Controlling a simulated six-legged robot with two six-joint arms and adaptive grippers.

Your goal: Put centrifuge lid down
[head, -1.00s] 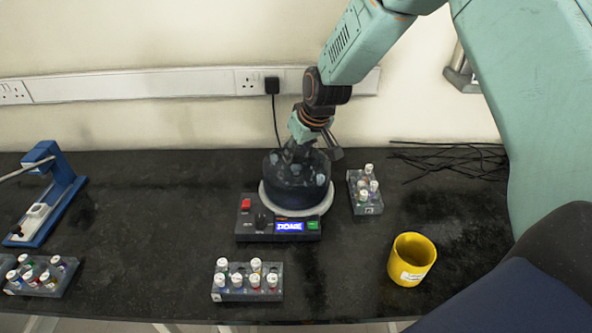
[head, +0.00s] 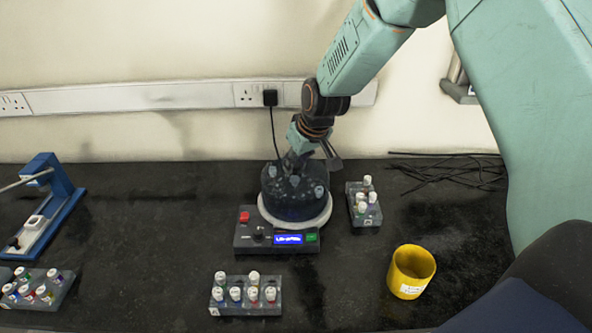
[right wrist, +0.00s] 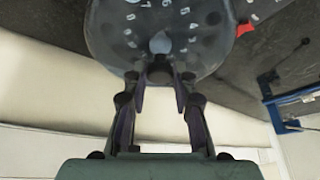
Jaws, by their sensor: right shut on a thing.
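The centrifuge (head: 276,240) stands in the middle of the bench, with a white ring rim (head: 328,213), a red button, a green button and a lit blue display whose text is hard to read. Its dark see-through lid (head: 293,200) sits at the white ring; I cannot tell whether a small gap remains under it. My right gripper (head: 294,163) reaches down to the lid's top from behind. In the right wrist view, the gripper's fingers (right wrist: 160,92) are closed at the lid's near-central knob, and the numbered lid (right wrist: 130,25) fills the top. My left gripper is not in view.
A small tube rack (head: 364,204) stands close right of the centrifuge. Another rack (head: 246,296) stands in front, and one (head: 38,288) at the front left. A yellow mug (head: 411,271) is at front right. A blue device (head: 52,203) stands far left. Black cables (head: 455,168) lie at back right.

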